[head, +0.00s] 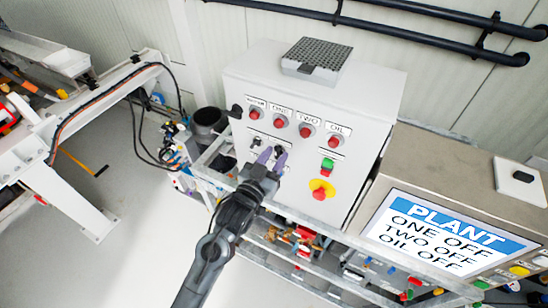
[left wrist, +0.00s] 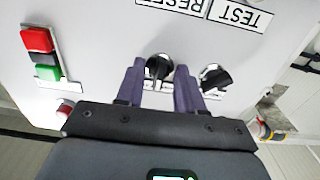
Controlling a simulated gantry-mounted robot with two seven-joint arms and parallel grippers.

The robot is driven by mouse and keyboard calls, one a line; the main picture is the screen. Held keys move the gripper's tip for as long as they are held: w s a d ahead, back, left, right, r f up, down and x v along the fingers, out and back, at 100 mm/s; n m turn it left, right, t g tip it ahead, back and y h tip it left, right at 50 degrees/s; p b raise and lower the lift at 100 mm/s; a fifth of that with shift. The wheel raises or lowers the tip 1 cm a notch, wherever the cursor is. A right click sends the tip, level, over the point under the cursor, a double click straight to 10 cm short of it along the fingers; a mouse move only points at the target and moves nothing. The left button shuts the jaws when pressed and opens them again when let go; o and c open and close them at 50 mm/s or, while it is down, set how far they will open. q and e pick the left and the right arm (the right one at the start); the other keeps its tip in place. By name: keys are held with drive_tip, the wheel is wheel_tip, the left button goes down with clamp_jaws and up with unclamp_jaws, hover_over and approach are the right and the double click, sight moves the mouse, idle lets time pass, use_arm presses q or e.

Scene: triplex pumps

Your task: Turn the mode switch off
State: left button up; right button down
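The white control panel (head: 318,130) carries black rotary switches below its row of red lamps. In the left wrist view one black switch knob (left wrist: 158,68) sits between my purple fingertips, and a second black knob (left wrist: 215,77) is to its right. The label text under the knobs is mostly hidden, so I cannot tell which is the mode switch. My left gripper (head: 272,157) reaches the panel from below, and also shows in the wrist view (left wrist: 160,80). Its fingers are apart, one on each side of the first knob; no firm grip shows. My right gripper is out of view.
A red and green button pair (left wrist: 42,52) and a red-yellow emergency stop (head: 321,189) lie right of the gripper in the head view. A screen (head: 440,235) reads PLANT, ONE OFF, TWO OFF, OIL OFF. A metal frame (head: 285,215) runs below the panel.

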use_arm(q)
drive_tip(key=b+v, duration=0.3)
drive_tip(key=v, duration=0.8)
idle(0.5)
